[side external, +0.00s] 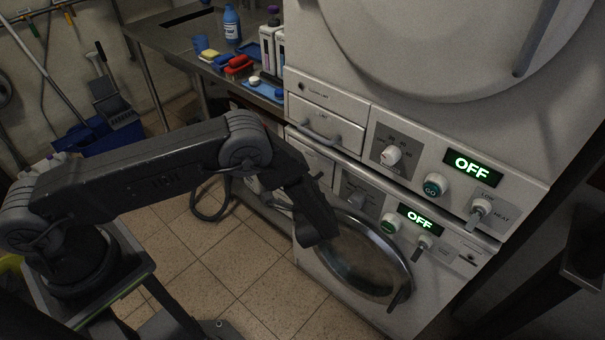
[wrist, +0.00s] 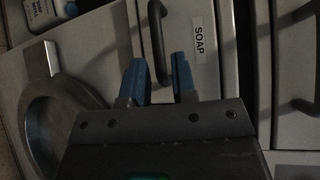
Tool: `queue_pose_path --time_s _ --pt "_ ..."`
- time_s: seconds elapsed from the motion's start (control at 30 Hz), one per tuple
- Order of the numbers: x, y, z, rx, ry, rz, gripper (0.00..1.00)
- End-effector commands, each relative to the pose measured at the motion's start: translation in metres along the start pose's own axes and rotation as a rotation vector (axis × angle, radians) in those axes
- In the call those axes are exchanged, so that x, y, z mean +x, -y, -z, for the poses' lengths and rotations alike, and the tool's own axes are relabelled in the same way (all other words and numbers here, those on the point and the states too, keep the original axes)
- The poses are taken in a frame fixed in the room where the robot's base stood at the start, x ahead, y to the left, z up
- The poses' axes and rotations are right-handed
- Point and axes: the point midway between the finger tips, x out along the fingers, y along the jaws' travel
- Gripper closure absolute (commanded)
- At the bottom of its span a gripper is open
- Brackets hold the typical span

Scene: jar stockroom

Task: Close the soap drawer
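The soap drawer (wrist: 203,75) shows a pale front with a SOAP label (wrist: 199,39) in the wrist view. Its dark bar handle (wrist: 156,30) is on the left part of that front. My gripper (wrist: 159,75) is open, its two blue-tipped fingers apart. The near end of the handle appears between the fingertips; I cannot tell whether they touch it. In the side view, my arm hides most of the soap drawer and the fingers are not clear. How far the drawer stands out cannot be told.
The lint drawer (side external: 331,113) with its handle is above, in the upper machine. The lower machine's round door (side external: 365,255) and knobs are close to my wrist. A steel counter (side external: 160,40) with bottles and brushes stands behind. Tiled floor (side external: 205,260) is open in front.

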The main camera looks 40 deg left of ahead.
Motion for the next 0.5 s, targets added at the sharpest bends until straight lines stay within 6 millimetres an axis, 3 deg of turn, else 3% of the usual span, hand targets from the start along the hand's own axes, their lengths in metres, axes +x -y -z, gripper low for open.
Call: queue_pose_path --time_s 0.2,0.5 --pt "-0.049 -0.001 0.001 0.004 -0.004 -0.003 0.75" --pt "-0.081 -0.002 -0.001 0.005 -0.001 -0.004 0.75"
